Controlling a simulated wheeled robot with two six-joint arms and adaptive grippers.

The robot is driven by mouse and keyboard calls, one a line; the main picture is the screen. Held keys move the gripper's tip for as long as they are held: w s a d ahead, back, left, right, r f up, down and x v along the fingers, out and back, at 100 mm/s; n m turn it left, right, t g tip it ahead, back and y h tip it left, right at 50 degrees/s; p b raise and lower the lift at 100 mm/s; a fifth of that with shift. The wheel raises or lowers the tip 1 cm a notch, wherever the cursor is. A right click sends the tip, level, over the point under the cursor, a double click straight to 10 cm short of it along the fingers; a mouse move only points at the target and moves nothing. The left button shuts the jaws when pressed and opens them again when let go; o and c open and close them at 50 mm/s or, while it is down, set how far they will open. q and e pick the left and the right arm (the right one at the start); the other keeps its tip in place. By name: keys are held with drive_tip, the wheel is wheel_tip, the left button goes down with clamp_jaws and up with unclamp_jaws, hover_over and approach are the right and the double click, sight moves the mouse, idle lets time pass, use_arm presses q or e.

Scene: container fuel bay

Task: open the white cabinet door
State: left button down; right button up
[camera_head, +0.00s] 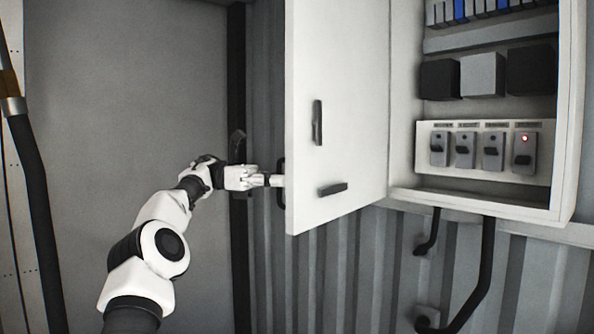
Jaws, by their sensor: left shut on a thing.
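The white cabinet door (340,80) stands open, swung out to the left of the white cabinet (480,205). Its inner face shows, with two small dark bars on it. A dark handle (281,165) shows partly past the door's free left edge, on its outer side; the rest is hidden by the door. My left gripper (274,180) is at that edge, shut on the handle; its fingertips are partly hidden. My right gripper is not in view.
Inside the cabinet are breaker switches (465,150), one with a red light (525,138), and dark and grey blocks above. Dark conduits (485,270) run below it. A grey panel (130,90) fills the left, and a black hose (35,200) hangs at far left.

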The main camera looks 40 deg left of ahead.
use_arm(q)
drive_tip(key=shift+a+r, duration=0.1)
drive_tip(key=shift+a, duration=0.05)
drive_tip(key=c, duration=1.2)
unclamp_jaws()
drive_tip(key=shift+r, duration=0.1)
